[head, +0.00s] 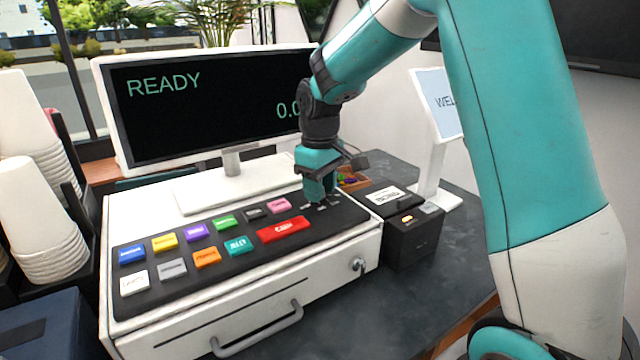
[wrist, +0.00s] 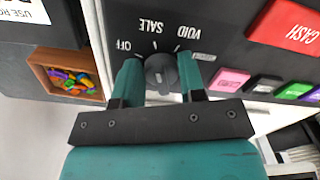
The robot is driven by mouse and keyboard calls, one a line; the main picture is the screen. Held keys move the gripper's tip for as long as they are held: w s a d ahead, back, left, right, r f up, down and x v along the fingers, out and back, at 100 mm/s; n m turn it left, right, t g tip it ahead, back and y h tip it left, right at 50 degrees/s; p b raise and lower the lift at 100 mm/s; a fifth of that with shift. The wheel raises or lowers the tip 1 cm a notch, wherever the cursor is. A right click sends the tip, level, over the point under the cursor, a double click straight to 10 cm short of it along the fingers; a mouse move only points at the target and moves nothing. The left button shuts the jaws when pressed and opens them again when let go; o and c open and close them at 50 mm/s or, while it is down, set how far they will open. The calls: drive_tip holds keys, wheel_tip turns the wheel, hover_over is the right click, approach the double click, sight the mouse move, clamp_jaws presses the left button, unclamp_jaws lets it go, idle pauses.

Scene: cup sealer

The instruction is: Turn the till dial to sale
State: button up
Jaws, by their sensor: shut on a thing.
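The till dial (wrist: 160,72) is a dark round knob on the black key panel, seen in the wrist view. The labels OFF, SALE and VOID lie in an arc around its far side, upside down in the picture. Which label its pointer faces is too small to tell. My gripper (wrist: 158,80) is shut on the dial, with one teal finger on each side. In the head view my gripper (head: 320,198) points down at the panel's right end and hides the dial. The white till (head: 235,310) carries the panel.
Coloured keys, including a red CASH key (head: 284,230), lie left of my gripper. A screen (head: 215,100) reading READY stands behind. A small tray of coloured pieces (head: 352,180) and a black card box (head: 412,240) stand right. Paper cups (head: 35,225) stand far left.

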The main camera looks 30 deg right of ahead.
drive_tip(key=shift+w, duration=0.1)
idle(0.5)
drive_tip(key=o, duration=0.8)
drive_tip(key=shift+o, duration=0.2)
drive_tip(key=shift+r, duration=0.15)
wheel_tip(320, 180, up, 17)
drive_tip(key=b, duration=0.1)
drive_tip(key=shift+r, duration=0.1)
